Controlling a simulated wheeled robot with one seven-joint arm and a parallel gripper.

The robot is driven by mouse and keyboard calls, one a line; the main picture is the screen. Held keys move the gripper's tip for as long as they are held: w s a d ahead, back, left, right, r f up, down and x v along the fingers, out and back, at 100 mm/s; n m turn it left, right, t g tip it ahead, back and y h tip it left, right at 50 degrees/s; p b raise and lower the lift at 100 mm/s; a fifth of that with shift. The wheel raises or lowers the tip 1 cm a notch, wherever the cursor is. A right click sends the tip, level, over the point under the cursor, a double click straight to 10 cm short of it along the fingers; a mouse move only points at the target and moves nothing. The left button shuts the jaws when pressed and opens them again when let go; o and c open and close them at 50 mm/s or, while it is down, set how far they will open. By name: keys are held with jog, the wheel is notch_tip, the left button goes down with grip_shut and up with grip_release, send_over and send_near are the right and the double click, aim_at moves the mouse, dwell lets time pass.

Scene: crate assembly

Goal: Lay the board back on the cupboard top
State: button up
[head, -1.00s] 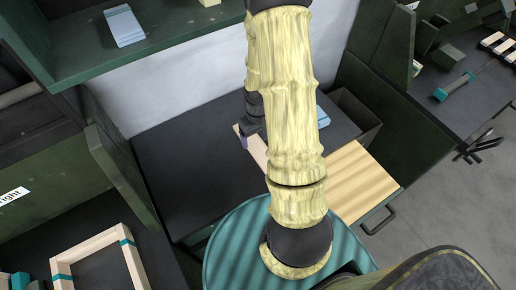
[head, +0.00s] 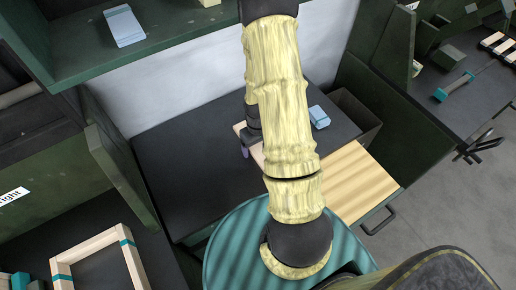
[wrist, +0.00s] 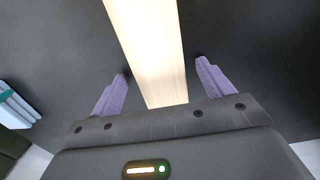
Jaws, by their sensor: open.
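A pale wooden board (wrist: 148,50) lies on the dark cupboard top (head: 180,175). In the wrist view it runs between the two purple fingers of my gripper (wrist: 160,85), with a gap on each side. My gripper is open around the board's near end, and the fingers do not appear to touch it. In the head view one purple finger of my gripper (head: 245,151) shows beside the board's end (head: 239,127). My arm hides most of the board there.
A light blue block (head: 319,117) lies on the cupboard top to the right. A wooden panel (head: 355,180) is at the right front. A wooden frame (head: 92,243) lies at lower left. The cupboard top's left part is clear.

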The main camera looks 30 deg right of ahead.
aim_at(258, 148)
jog(key=shift+c, duration=0.4)
jog(key=c, duration=1.1)
notch_tip(258, 148, up, 10)
jog(key=shift+r+p, duration=0.1)
jog(key=shift+p, duration=0.2)
jog(key=shift+c, duration=0.3)
